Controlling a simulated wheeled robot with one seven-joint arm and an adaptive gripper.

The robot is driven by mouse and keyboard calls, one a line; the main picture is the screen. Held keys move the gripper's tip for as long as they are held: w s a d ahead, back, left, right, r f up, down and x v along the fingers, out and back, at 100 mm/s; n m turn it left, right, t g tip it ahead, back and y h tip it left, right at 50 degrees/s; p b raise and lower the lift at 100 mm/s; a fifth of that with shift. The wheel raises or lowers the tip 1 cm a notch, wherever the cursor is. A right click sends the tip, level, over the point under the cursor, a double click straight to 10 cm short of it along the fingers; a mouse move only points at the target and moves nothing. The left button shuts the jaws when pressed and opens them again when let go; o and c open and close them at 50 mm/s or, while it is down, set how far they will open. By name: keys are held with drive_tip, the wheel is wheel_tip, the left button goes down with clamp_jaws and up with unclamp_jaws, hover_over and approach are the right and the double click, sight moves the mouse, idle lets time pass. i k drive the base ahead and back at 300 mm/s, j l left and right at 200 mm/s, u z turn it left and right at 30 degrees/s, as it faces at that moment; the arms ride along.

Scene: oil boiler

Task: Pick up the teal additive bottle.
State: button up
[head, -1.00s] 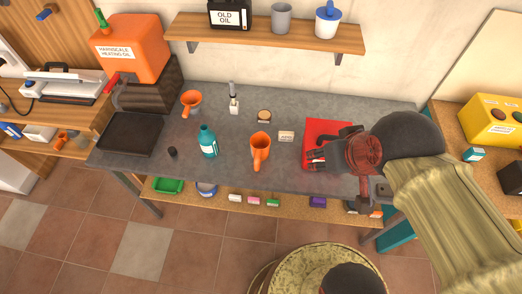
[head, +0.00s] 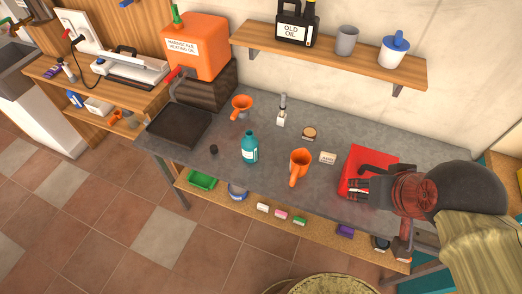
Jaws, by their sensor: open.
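Nothing hides the bottle.
A small black cap (head: 213,149), an orange funnel (head: 241,106) and a black tray (head: 180,124) lie to the left. A shelf (head: 330,55) hangs above.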

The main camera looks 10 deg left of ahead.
sight(250, 142)
drive_tip(key=j+z, duration=0.15)
drive_tip(key=j, duration=0.65)
drive_tip(key=j+z, duration=0.2)
drive_tip(key=j, duration=0.6)
drive_tip(key=k+j+z, duration=0.15)
drive_tip(key=j, duration=0.6)
drive_tip(key=i, duration=0.05)
